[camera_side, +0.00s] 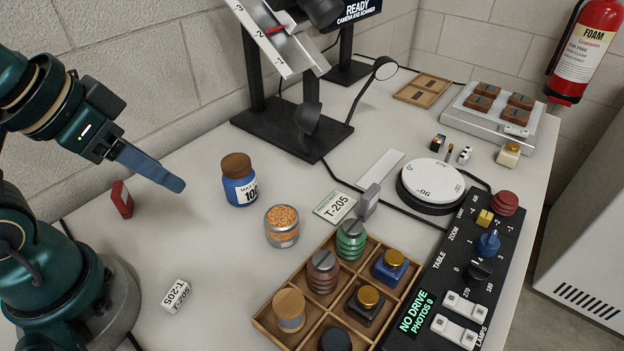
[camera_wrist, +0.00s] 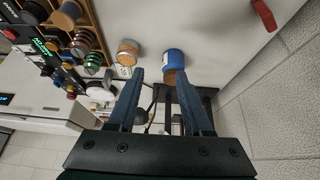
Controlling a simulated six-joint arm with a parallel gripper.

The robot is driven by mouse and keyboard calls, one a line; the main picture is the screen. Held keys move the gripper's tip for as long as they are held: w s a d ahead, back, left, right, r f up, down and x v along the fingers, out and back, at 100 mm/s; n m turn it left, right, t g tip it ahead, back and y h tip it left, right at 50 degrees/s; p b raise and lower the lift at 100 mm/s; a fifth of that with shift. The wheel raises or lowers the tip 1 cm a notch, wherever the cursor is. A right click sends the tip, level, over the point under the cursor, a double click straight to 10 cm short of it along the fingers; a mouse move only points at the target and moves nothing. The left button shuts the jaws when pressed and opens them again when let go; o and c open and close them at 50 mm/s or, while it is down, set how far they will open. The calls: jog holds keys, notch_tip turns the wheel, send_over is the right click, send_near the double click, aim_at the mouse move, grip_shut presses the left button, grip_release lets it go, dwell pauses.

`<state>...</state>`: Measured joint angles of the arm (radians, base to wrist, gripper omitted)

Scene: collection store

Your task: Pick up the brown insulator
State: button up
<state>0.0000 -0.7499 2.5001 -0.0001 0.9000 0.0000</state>
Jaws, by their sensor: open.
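The brown insulator (camera_side: 322,270) is a ribbed, upright piece with a grey slotted top. In the wrist view the brown insulator (camera_wrist: 82,41) shows small at the upper left. My gripper (camera_side: 180,186) is in the air at the left, well away from the tray. In the wrist view its two fingers (camera_wrist: 160,74) are apart, with nothing held between them.
A blue jar (camera_side: 239,180) and a jar of orange grains (camera_side: 282,227) stand between my gripper and the tray. A control panel (camera_side: 415,312) borders the tray's right; a black stand (camera_side: 290,133) rises behind.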

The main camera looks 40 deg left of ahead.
jog(key=o, duration=0.4)
